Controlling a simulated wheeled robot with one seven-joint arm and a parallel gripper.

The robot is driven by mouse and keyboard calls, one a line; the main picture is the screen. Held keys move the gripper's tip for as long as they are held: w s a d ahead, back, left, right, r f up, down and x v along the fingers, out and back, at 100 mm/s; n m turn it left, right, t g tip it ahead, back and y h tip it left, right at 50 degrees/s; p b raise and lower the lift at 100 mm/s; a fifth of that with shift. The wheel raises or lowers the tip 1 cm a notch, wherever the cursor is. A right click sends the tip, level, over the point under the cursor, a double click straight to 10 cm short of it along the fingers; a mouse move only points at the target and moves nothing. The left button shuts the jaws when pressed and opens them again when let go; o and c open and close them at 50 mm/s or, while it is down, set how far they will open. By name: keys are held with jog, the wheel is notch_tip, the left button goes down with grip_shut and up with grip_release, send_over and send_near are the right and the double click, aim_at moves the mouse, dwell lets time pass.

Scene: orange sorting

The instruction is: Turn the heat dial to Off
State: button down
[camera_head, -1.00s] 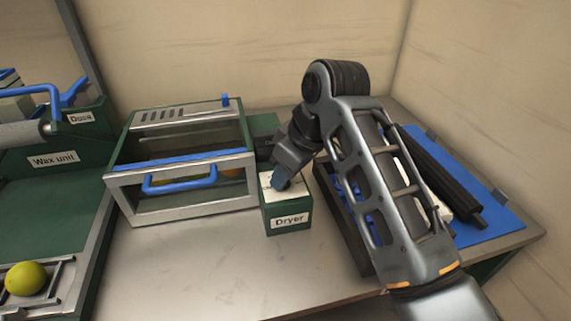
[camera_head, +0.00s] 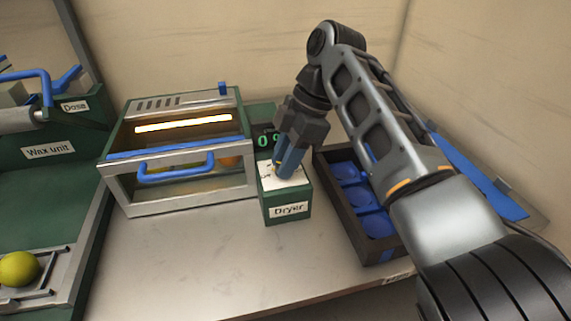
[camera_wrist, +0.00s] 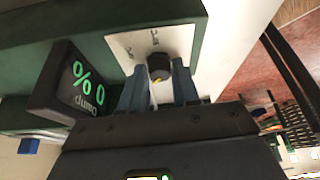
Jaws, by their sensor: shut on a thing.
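The heat dial (camera_wrist: 158,65) is a small dark knob on the white top plate of the green Dryer box (camera_head: 288,208). My gripper (camera_head: 283,172) points down onto that plate, its blue fingers shut on the dial, one on each side in the wrist view (camera_wrist: 159,78). The plate's labels are partly visible but too small to read, so the setting is unclear. The dryer (camera_head: 182,205) is a green and metal oven with a blue handle, and a bar inside it (camera_head: 183,124) glows orange. An orange fruit (camera_head: 229,162) shows behind the dryer's front.
A display (camera_head: 265,140) beside the dryer shows green digits; in the wrist view (camera_wrist: 82,83) it reads 0 %. A dark tray with blue cups (camera_head: 325,180) stands right of the Dryer box. The wax unit (camera_head: 48,150) and a yellow fruit (camera_head: 19,268) are at left. The front counter is clear.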

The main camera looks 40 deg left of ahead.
jog(key=n+h+b, duration=0.1)
jog(key=n, duration=0.1)
jog(key=n+b, duration=0.2)
jog(key=shift+a+f+h, duration=0.15)
jog(key=shift+a+h, duration=0.05)
jog(key=shift+h, duration=0.2)
jog(key=shift+n+g+h+b, duration=0.3)
jog(key=shift+n+h+b, duration=0.4)
jog(key=shift+n, duration=1.5)
jog(key=c, duration=0.9)
grip_release()
jog(key=shift+o, duration=0.2)
jog(key=shift+r, duration=0.3)
